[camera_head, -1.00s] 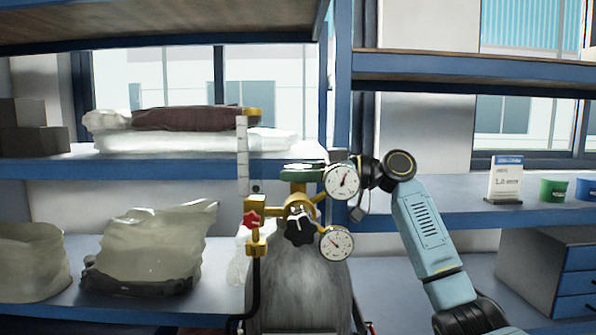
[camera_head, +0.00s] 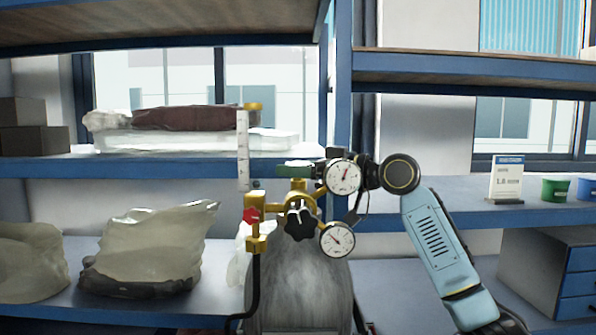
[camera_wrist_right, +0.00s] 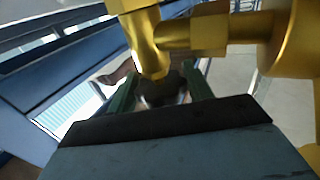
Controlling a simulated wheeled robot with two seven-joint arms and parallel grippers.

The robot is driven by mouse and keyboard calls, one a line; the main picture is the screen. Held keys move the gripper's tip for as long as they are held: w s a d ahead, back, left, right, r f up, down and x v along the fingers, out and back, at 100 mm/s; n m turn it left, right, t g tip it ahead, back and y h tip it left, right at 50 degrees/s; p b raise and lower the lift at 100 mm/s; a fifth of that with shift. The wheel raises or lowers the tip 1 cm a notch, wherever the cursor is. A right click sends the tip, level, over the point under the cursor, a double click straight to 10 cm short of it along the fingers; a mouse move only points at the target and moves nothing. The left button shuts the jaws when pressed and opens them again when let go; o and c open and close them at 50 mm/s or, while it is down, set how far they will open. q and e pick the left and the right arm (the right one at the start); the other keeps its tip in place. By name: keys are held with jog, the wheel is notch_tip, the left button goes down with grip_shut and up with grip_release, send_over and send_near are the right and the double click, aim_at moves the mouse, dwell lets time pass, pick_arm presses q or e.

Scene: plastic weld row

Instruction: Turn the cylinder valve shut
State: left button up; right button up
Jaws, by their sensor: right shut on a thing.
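The gas cylinder (camera_head: 300,285) stands upright in the middle of the head view, with a brass valve and regulator (camera_head: 300,190) on top. My right gripper (camera_head: 323,167) reaches in from the right at wheel height and is shut on the handwheel. The upper gauge partly hides the grip. My left gripper is not in view.
The upper gauge (camera_head: 343,176) sits close to my right gripper, with the lower gauge (camera_head: 337,239) below. A black star knob (camera_head: 300,222) and a red knob (camera_head: 251,215) are on the regulator. Shelves with bags (camera_head: 150,250) stand behind.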

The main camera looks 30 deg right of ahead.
aim_at(298, 163)
dwell(0.3)
jog(key=o, duration=1)
jog(key=shift+c, duration=0.2)
notch_tip(298, 163, up, 10)
